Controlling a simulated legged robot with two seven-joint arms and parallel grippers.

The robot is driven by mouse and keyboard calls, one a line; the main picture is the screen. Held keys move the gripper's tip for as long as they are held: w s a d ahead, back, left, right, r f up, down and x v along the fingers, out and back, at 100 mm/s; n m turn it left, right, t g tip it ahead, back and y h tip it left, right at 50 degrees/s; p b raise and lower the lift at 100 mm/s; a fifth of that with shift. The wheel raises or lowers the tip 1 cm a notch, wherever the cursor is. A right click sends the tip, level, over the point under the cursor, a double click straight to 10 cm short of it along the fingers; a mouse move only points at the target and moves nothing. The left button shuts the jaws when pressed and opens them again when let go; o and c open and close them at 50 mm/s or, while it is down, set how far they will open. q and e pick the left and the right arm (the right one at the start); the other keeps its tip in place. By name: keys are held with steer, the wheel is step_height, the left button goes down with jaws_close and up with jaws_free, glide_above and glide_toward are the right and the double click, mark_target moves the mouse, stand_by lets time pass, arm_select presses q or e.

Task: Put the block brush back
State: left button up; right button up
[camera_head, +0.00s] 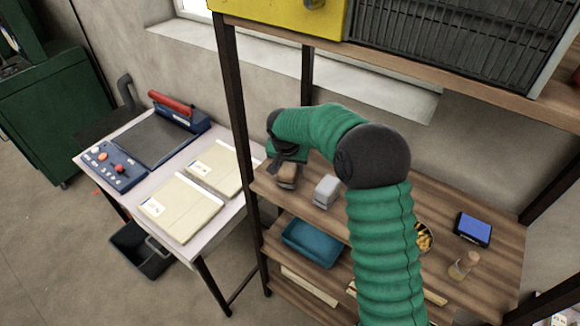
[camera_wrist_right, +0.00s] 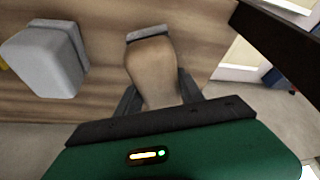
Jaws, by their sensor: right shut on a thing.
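The block brush (camera_head: 288,175) has a tan wooden body and a grey bristle end. It is at the left end of the wooden middle shelf (camera_head: 460,215). My right gripper (camera_head: 283,160) is shut on it; the fingers show on both sides of its body in the right wrist view, where the brush (camera_wrist_right: 153,72) points away from the gripper (camera_wrist_right: 158,95). I cannot tell whether the brush touches the shelf. My left gripper is not in view.
A grey-white block (camera_head: 326,191) stands just right of the brush. A teal tray (camera_head: 314,243) is below. A shelf post (camera_head: 235,110) is close on the left.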

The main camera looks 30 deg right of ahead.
steer(key=shift+s+a+f, duration=0.1)
steer(key=shift+a+f, duration=0.15)
steer(key=shift+f, duration=0.6)
steer(key=shift+s+a+f, duration=0.1)
steer(key=shift+f, duration=0.1)
steer(key=shift+s+a, duration=0.15)
steer(key=shift+a, duration=0.05)
steer(key=o, duration=1)
steer(key=shift+c, duration=0.2)
steer(key=shift+o, duration=1.2)
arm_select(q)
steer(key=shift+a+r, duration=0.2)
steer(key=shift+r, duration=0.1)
arm_select(e)
steer(key=shift+w+d+f, duration=0.1)
steer(key=shift+w+d, duration=0.05)
steer(key=shift+w, duration=0.05)
